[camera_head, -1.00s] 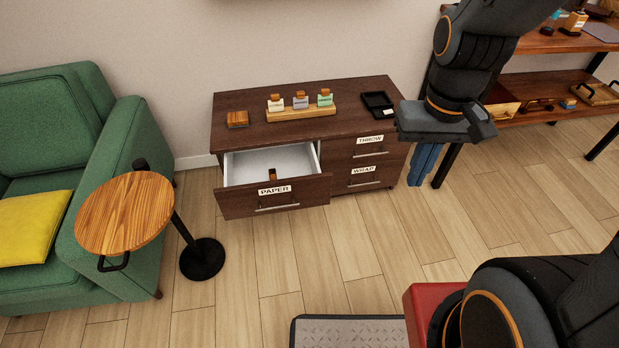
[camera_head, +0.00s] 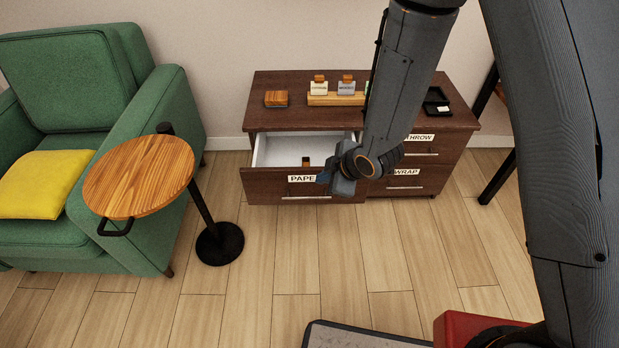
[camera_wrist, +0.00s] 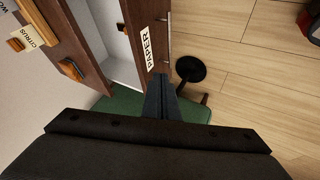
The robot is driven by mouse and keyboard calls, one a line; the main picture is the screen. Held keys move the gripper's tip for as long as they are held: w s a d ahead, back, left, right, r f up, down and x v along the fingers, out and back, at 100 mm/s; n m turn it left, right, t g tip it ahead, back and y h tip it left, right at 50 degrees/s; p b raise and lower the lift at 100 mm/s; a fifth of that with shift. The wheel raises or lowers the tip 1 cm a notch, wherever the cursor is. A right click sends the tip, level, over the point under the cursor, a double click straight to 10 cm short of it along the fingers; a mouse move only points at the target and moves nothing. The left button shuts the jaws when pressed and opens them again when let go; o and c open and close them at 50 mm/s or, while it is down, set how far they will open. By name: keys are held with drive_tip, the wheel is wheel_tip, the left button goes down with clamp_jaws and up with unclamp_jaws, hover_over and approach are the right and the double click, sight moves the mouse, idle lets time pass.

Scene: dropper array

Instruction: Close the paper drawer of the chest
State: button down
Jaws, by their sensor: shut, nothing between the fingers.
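The dark wooden chest (camera_head: 285,109) stands against the wall. Its paper drawer (camera_head: 265,186) is pulled out, showing a white interior with a small brown-topped item (camera_head: 306,162) inside. In the wrist view the drawer front (camera_wrist: 146,12) carries a PAPER label (camera_wrist: 148,48) and a metal handle. My gripper (camera_head: 325,179) is at the right part of the drawer front, covering the end of the label in the head view. In the wrist view its fingers (camera_wrist: 160,80) are shut and empty, pointing at the front close to the handle. I cannot tell whether they touch it.
The THROW drawer (camera_head: 420,150) and WRAP drawer (camera_head: 410,187) are shut. A round side table (camera_head: 138,180) and green armchair (camera_head: 150,120) stand left.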

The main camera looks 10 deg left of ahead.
drive_tip(key=a+f, duration=0.1)
drive_tip(key=b, duration=0.1)
approach(301, 176)
wheel_tip(301, 176, down, 4)
drive_tip(key=a, duration=0.1)
drive_tip(key=shift+w+a, duration=0.4)
drive_tip(key=shift+w, duration=0.4)
drive_tip(key=shift+w, duration=0.15)
